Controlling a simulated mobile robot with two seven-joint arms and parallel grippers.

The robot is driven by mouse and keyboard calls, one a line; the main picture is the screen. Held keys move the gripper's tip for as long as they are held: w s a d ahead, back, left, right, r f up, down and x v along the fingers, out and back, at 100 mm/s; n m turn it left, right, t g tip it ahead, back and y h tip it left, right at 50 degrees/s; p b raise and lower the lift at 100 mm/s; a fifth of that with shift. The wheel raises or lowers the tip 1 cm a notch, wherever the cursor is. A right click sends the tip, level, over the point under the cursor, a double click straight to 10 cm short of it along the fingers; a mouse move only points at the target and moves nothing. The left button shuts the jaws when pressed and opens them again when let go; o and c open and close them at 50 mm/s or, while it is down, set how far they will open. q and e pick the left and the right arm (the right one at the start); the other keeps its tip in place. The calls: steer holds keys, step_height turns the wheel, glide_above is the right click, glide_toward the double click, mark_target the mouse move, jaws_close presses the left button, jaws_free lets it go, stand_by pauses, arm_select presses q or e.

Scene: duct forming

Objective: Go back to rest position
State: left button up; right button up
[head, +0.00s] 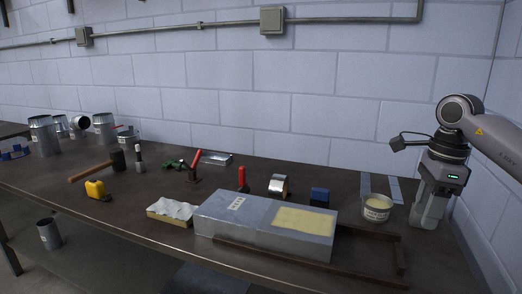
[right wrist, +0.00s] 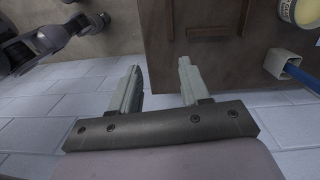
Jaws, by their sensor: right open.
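My right gripper (head: 428,212) hangs fingers-down at the right end of the workbench (head: 130,205), close to the wall. Its two fingers show spread apart with nothing between them in the right wrist view (right wrist: 158,85). It is just right of a round tin with pale yellow contents (head: 376,207) and apart from it as far as I can tell. My left gripper does not show in the head view. A grey rectangular duct (head: 232,212) with a pale yellow panel (head: 303,219) on its top lies at the bench's front middle.
The wall (head: 330,80) is close behind.

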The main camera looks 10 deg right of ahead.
steer(key=a+f+y, duration=0.3)
steer(key=a+f, duration=0.2)
steer(key=a, duration=0.3)
steer(key=a+f+y, duration=0.3)
steer(key=a+f, duration=0.2)
steer(key=a, duration=0.3)
steer(key=s+a+f+m+t+y, duration=0.1)
steer(key=s+a+m+t+y, duration=0.1)
steer(key=a+m+y, duration=0.5)
steer(key=s+a+m+t+y, duration=0.25)
steer(key=a+m+y, duration=0.25)
steer(key=a, duration=0.4)
steer(key=s+d+f+m+t+h, duration=0.1)
steer(key=d+f+m+t+h, duration=0.4)
steer(key=m, duration=0.7)
steer(key=s+d+f+m+t+h, duration=0.1)
steer(key=d+f+m+t+h, duration=0.2)
steer(key=f+m+t+h, duration=0.7)
steer(key=s+d+f+m+g+h, duration=0.1)
steer(key=s+d+f+m+g, duration=0.1)
steer(key=s+f+m+g, duration=0.2)
steer(key=s+d+f+m+g, duration=0.3)
steer(key=s+f+m+g, duration=0.2)
steer(key=s+f+m, duration=0.2)
steer(key=shift+s+d+f+m+h, duration=0.25)
steer(key=shift+s+f+m+h, duration=0.15)
steer(key=shift+s+m, duration=0.6)
